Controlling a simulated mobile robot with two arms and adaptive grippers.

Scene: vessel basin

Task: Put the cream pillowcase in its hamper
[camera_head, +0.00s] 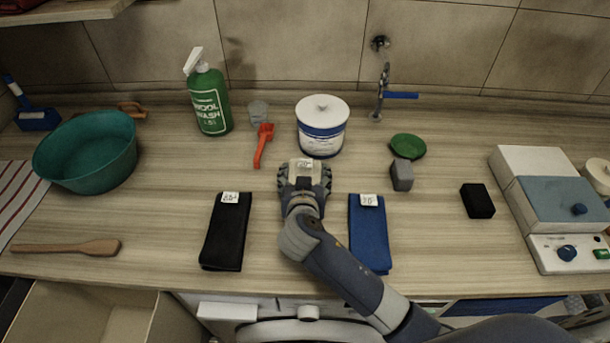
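My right gripper (305,177) is over the middle of the counter, between the black and blue cloths. Its fingers are on both sides of a small cream cloth with a white tag, which looks like the cream pillowcase (300,164). The gripper appears shut on it; most of the cloth is hidden by the gripper and wrist, and I cannot tell its height above the counter. An open cream-coloured bin (75,315), possibly a hamper, shows below the counter's front edge at lower left; I see no label on it. My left gripper is out of view.
A folded black cloth (224,235) and a blue cloth (369,235) flank my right wrist. A teal basin (88,155) and wooden spatula (70,247) are left.

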